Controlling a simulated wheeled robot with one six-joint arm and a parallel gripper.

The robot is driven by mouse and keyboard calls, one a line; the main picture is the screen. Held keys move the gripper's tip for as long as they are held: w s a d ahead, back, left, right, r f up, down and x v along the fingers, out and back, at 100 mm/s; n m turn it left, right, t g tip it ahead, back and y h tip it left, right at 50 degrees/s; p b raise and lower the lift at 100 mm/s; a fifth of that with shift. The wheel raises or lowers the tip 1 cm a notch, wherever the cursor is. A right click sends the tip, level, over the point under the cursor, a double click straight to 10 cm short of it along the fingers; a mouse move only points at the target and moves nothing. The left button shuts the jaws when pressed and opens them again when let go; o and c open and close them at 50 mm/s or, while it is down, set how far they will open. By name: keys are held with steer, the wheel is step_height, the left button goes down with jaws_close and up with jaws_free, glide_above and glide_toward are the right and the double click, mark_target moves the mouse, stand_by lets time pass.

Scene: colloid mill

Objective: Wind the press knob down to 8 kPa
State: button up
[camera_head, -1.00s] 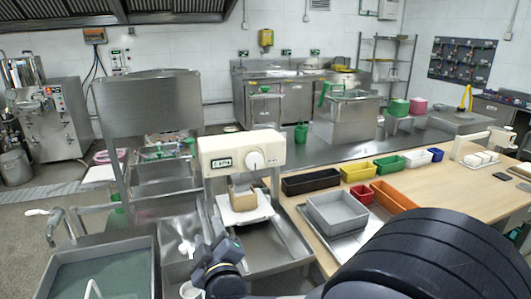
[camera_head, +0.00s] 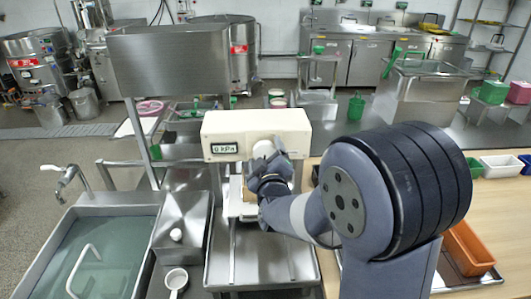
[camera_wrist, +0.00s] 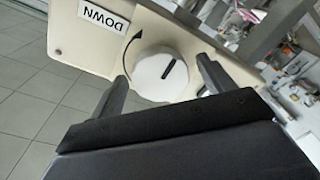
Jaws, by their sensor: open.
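The cream press head (camera_head: 225,133) stands left of centre in the head view. Its small display (camera_head: 223,148) reads 0 kPa. The round white press knob (camera_head: 262,149) is on its front, partly hidden by my gripper (camera_head: 272,158). In the wrist view the knob (camera_wrist: 160,76) has a black pointer mark, with a curved arrow and an upside-down DOWN label (camera_wrist: 103,15) beside it. My gripper (camera_wrist: 163,70) is open, with one finger on each side of the knob. I cannot tell whether the fingers touch it. The brown block (camera_head: 249,190) under the press is mostly hidden.
A water-filled steel sink (camera_head: 60,217) is at the lower left. A steel tray (camera_head: 285,272) lies below the press. The wooden table (camera_head: 500,208) is on the right, with an orange bin (camera_head: 468,250).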

steer(key=shift+w, duration=0.15)
steer(key=shift+c, duration=0.3)
steer(key=c, duration=0.9)
steer(key=shift+f+b, duration=0.1)
steer(key=shift+b, duration=0.4)
